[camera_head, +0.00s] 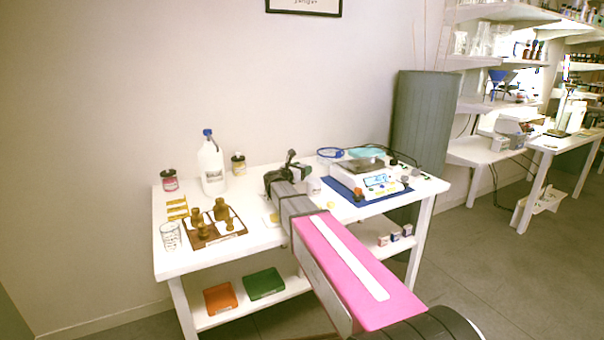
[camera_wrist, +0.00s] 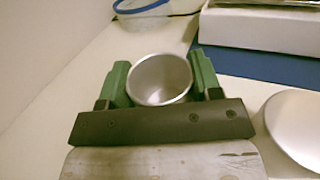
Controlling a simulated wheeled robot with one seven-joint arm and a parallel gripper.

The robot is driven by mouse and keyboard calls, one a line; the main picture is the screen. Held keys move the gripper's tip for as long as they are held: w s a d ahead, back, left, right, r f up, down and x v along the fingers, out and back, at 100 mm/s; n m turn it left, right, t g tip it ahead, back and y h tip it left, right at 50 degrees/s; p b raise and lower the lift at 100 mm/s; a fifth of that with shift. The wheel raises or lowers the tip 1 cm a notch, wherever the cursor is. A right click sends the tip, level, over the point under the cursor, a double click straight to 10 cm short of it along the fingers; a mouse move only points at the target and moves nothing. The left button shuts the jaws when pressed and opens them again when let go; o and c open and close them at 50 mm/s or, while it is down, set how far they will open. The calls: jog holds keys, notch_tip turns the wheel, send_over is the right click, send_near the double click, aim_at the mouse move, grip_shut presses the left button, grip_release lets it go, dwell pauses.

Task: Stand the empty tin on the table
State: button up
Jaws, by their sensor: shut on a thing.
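The empty tin (camera_wrist: 160,80) is a round, open-topped metal cup with a bare grey inside in the wrist view. My gripper (camera_wrist: 161,76) has a green finger on each side of it and is shut on it. The tin's mouth faces up toward the wrist camera. I cannot tell whether its base touches the table. In the head view my gripper (camera_head: 288,168) is over the back middle of the white table (camera_head: 270,238), and I cannot make out the tin there.
A scale (camera_head: 368,179) on a blue mat stands to the right. A pale rounded object (camera_wrist: 297,126) is close right of my gripper. Left are a white jug (camera_head: 211,168), dark-lidded jars, brass weights (camera_head: 221,212) on a wooden tray, and a glass beaker (camera_head: 170,236).

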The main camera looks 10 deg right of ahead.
jog(key=shift+f, duration=0.8)
jog(key=shift+f, duration=0.15)
jog(key=o, duration=0.9)
jog(key=shift+s+a+r, duration=0.2)
jog(key=v, duration=1.1)
jog(key=shift+s+a, duration=0.15)
